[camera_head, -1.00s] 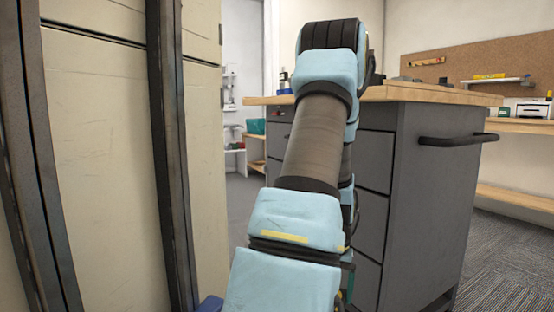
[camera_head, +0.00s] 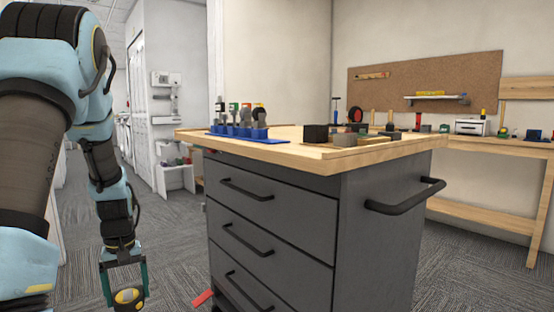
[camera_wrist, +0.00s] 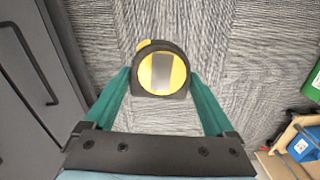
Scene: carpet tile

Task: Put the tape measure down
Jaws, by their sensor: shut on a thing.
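The tape measure (camera_head: 129,298) is black with a yellow round face. It sits between the green fingers of my gripper (camera_head: 127,290), low at the left in the head view. In the wrist view the tape measure (camera_wrist: 161,71) is held between the two fingertips of my gripper (camera_wrist: 160,82), above grey carpet. My gripper is shut on it. I cannot tell its exact height above the floor.
A grey drawer cabinet (camera_head: 270,215) with a wooden top stands right of my arm. On it are a blue holder (camera_head: 245,133) with several tools and dark blocks. A wooden workbench (camera_head: 500,147) stands at the right wall. Grey carpet (camera_head: 170,230) is open left of the cabinet.

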